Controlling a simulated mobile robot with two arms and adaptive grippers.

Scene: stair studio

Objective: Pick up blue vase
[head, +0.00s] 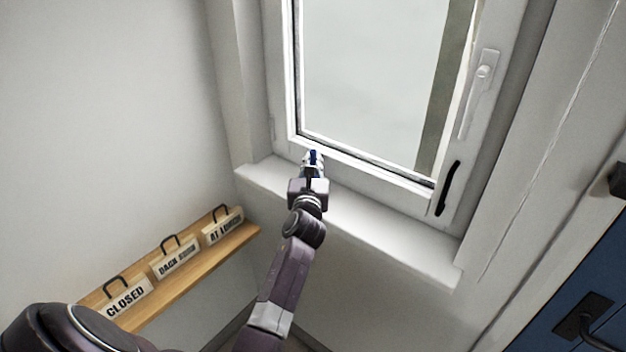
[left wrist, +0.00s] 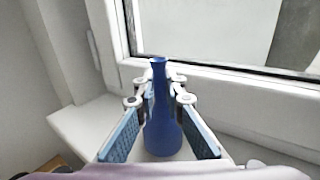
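The blue vase (left wrist: 162,128) stands upright on the white window sill in the left wrist view, with a narrow neck and wider body. Only a small blue part of the vase (head: 313,157) shows in the head view. My left gripper (left wrist: 162,108) is open, with one blue-padded finger on each side of the vase. Gaps show beside the vase's lower body; whether a pad touches higher up I cannot tell. In the head view my left gripper (head: 313,160) is over the sill in front of the window. My right gripper is not in view.
The sill (head: 400,240) is clear to the right. The window frame (head: 365,165) rises close behind the vase. A wooden shelf (head: 190,277) with several signs is at the lower left. A blue door with a dark handle (head: 585,318) is at the lower right.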

